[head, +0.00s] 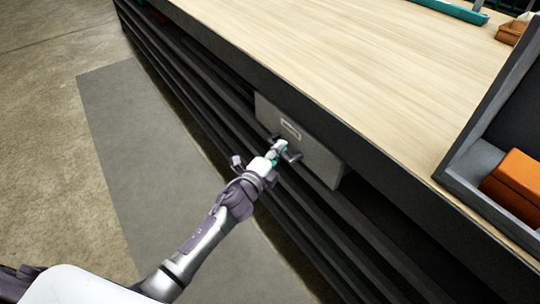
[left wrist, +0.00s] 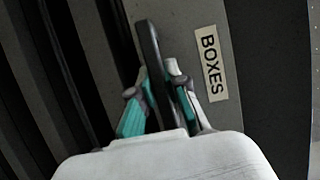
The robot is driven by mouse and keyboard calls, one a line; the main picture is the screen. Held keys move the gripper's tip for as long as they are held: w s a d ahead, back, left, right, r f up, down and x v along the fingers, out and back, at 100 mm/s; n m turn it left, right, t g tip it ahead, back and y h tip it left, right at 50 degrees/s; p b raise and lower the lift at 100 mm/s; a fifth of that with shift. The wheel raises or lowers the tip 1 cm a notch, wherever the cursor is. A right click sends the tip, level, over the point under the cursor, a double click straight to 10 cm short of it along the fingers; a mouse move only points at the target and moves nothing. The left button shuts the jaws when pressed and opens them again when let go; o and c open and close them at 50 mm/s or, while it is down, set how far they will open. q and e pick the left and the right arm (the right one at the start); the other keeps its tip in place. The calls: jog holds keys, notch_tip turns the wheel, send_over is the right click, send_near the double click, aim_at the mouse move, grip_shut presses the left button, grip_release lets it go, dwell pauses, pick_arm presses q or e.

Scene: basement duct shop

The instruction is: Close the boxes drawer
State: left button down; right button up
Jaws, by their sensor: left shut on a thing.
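The boxes drawer (head: 318,154) has a plain grey front under the edge of the wooden bench. In the left wrist view the drawer front (left wrist: 218,118) carries a label (left wrist: 213,63) reading BOXES. Its dark bar handle (left wrist: 152,55) stands between the fingers of my left gripper (left wrist: 158,85). In the head view my left gripper (head: 277,153) is at the handle, below the drawer's small label (head: 291,128), and is shut on it. The gripper partly hides the handle. How far the drawer stands out is hard to tell. My right gripper is not in view.
The light wooden bench top (head: 340,55) is mostly clear. A grey open bin (head: 470,182) with an orange box (head: 517,180) stands at its right. A teal tray (head: 450,10) lies at the back. Dark rails (head: 190,92) run along the bench front; a grey mat (head: 150,165) covers the floor.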

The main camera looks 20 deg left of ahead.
pick_arm(q)
jog(key=shift+r, duration=0.1)
jog(key=c, duration=1.5)
grip_release()
jog(key=shift+d, duration=0.1)
jog(key=o, duration=0.3)
jog(key=shift+w+d, duration=0.1)
jog(key=shift+w, duration=0.1)
jog(key=shift+o, duration=0.2)
jog(key=shift+s, duration=0.1)
jog(key=v, duration=1.2)
